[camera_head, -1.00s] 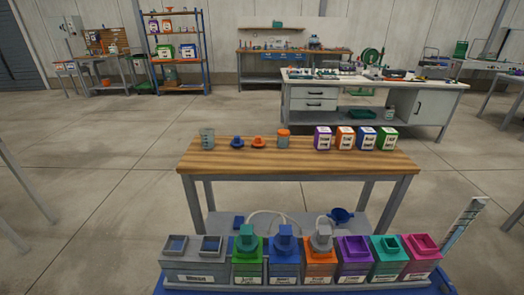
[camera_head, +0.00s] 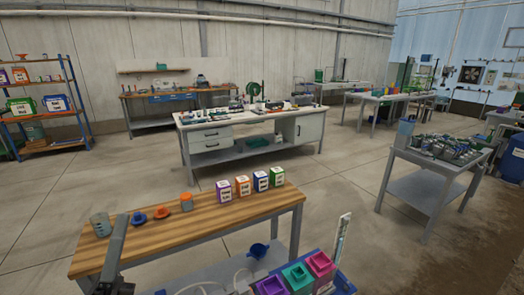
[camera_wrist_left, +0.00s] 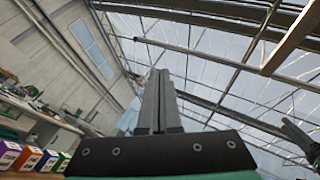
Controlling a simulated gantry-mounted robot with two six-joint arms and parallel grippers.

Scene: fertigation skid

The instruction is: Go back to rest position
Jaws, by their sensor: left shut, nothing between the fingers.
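My left gripper (camera_head: 123,218) rises from the lower left edge of the head view, in front of the left end of the wooden-topped bench (camera_head: 205,228). In the left wrist view its two fingers (camera_wrist_left: 159,75) are closed together, empty, and point up towards the roof. My right gripper does not show in the head view.
A beaker (camera_head: 101,225), blue funnel (camera_head: 138,218), orange funnel (camera_head: 161,207) and orange-capped bottle (camera_head: 187,203) stand on the bench near my left gripper. Several labelled boxes (camera_head: 242,187) stand further right. Open floor lies beyond the bench.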

